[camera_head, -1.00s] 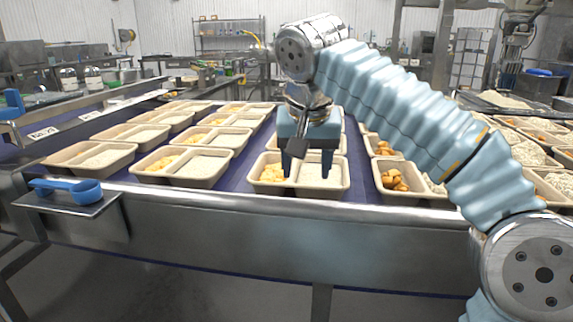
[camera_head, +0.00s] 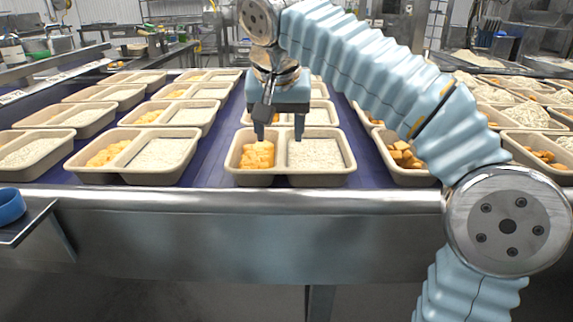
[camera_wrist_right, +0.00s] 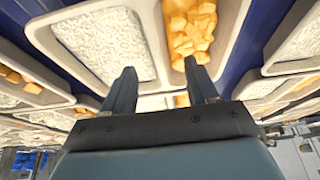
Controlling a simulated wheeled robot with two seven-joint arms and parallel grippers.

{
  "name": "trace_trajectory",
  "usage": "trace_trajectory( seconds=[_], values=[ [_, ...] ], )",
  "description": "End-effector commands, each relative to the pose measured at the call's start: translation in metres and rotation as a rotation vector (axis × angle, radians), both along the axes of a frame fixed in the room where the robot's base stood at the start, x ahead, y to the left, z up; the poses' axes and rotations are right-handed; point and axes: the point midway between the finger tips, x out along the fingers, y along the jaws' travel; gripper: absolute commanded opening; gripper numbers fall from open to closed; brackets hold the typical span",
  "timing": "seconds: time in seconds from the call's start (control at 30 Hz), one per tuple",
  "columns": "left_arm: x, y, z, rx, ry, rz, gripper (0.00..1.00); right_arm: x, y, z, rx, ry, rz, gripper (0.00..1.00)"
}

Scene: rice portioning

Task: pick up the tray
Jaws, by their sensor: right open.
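A beige two-compartment tray (camera_head: 290,180) sits at the front edge of the conveyor in the head view, with yellow-orange chunks in its left compartment and white rice in its right. My right gripper (camera_head: 279,136) is open above the back part of this tray, its two fingers apart and pointing down. No tray is visibly gripped. In the right wrist view, the gripper's fingers (camera_wrist_right: 162,85) are spread near a tray's divider (camera_wrist_right: 154,40), with rice to the left and orange chunks to the right. Whether they touch the tray is unclear. My left gripper is not in view.
Several similar filled trays stand in rows on the blue conveyor (camera_head: 215,158), close on the left and behind. Another tray (camera_head: 398,174) stands to the right, partly behind my arm. A metal rail (camera_head: 250,200) runs along the front. A blue scoop (camera_head: 10,206) lies at the left.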

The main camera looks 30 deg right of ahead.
Motion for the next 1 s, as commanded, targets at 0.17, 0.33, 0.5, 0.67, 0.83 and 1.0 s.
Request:
trace_trajectory(
  seconds=[0.17, 0.33, 0.5, 0.67, 0.83, 1.0],
  values=[
    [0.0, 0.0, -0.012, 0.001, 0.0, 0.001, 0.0, 0.004, -0.004, -0.021, -0.001, 0.001, -0.002, 0.59],
    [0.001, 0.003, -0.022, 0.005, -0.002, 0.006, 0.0, 0.011, -0.01, -0.046, -0.001, 0.003, -0.001, 0.59],
    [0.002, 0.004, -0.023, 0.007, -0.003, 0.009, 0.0, 0.014, -0.011, -0.052, 0.0, 0.0, 0.001, 0.59],
    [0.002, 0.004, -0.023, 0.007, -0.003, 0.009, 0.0, 0.014, -0.011, -0.051, 0.001, -0.001, 0.002, 0.59],
    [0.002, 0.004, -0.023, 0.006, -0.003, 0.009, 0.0, 0.014, -0.011, -0.051, 0.0, 0.0, 0.001, 0.33],
    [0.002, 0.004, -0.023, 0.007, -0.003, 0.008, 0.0, 0.014, -0.011, -0.051, 0.001, 0.0, 0.0, 0.07]
  ],
)
